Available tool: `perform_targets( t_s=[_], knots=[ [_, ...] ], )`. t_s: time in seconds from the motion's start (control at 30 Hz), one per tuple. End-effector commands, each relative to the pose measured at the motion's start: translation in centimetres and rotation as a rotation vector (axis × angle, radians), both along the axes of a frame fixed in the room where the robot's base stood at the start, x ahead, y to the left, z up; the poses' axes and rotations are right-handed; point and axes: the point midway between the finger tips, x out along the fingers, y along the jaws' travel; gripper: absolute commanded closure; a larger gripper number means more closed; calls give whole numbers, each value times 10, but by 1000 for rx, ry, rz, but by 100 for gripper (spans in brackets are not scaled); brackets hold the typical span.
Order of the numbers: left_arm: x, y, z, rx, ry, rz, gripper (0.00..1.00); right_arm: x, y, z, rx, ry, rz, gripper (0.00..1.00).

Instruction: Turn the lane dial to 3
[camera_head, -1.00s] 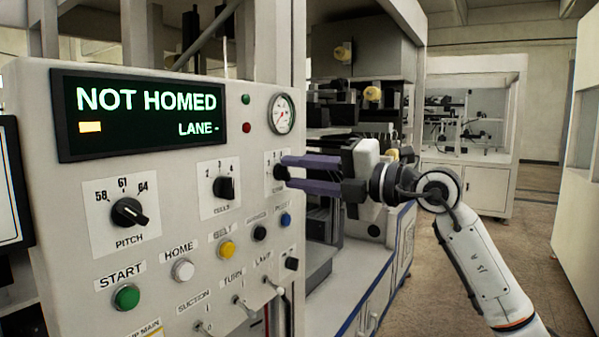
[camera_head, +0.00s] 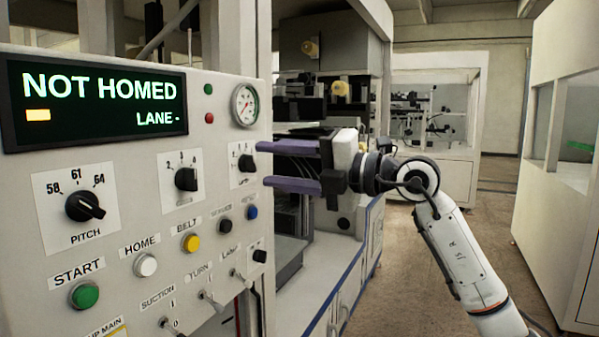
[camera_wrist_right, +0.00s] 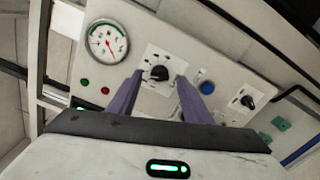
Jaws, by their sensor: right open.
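My right gripper (camera_head: 261,164) is open, its two purple fingers pointing at the rightmost black dial (camera_head: 246,163) on the control panel. In the right wrist view this dial (camera_wrist_right: 159,73) sits on its white plate between the fingertips; I cannot tell whether they touch it. A middle dial (camera_head: 186,179) has numbers above it, with 4 at the right. The label under each of these two dials is too small to read, so I cannot tell which is the lane dial. The display (camera_head: 100,103) reads "NOT HOMED" and "LANE -". My left gripper is not in view.
The pitch dial (camera_head: 86,206) is at the left of the panel (camera_head: 135,215). Below are a green start button (camera_head: 85,295), other coloured buttons and several toggle switches. A pressure gauge (camera_head: 245,105) is above the rightmost dial. Open floor (camera_head: 480,240) lies at the right.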

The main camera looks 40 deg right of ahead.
Motion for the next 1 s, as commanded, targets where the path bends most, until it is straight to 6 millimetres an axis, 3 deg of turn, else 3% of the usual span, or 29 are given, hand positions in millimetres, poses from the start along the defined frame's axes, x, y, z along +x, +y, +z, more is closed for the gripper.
perform_targets(
  t_s=[0.2,0.4,1.0],
  knots=[
    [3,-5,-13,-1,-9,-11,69,-40,-17,-5,-2,0,-3,55],
    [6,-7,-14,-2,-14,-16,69,-64,-27,-3,0,1,0,55],
    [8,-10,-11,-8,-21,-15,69,-73,-30,0,-1,0,0,55]
  ],
)
